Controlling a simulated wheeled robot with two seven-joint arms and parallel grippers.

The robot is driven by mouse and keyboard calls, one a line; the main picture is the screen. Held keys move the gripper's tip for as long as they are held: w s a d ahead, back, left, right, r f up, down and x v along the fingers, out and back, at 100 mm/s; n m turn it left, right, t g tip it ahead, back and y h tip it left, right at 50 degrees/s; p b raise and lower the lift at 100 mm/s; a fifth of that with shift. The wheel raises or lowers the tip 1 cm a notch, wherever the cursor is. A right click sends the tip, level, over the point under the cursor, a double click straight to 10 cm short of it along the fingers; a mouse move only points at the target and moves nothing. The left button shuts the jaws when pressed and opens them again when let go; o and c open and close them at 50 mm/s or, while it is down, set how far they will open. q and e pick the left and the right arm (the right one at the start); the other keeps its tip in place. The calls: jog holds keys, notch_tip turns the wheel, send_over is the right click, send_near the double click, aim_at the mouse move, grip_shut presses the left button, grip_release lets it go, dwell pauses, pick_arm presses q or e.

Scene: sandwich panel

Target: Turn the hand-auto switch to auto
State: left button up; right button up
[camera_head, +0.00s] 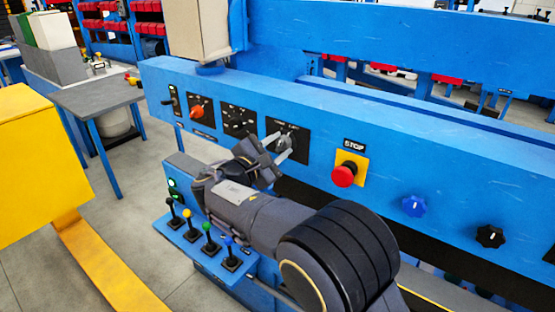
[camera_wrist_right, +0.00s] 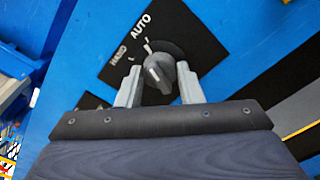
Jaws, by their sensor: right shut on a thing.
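The hand-auto switch is a grey knob (camera_head: 286,142) on a black plate on the blue panel. In the right wrist view the knob (camera_wrist_right: 158,72) has a white pointer line, with HAND and AUTO printed beyond it on the plate. The pointer faces the label side; I cannot tell exactly which mark it meets. My right gripper (camera_head: 276,148) is at the switch, shut on the knob, with one pale finger on each side of it. The fingers partly cover the knob in the head view. My left gripper is not in view.
A red STOP button (camera_head: 343,176) on a yellow plate is to the right of the switch. Levers with coloured knobs (camera_head: 208,236) stand below, close to my right arm.

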jog(key=shift+m+b, duration=0.65)
jog(key=shift+m, duration=0.05)
jog(key=o, duration=1)
jog(key=shift+b+v, duration=0.5)
jog(key=shift+v, duration=3.45)
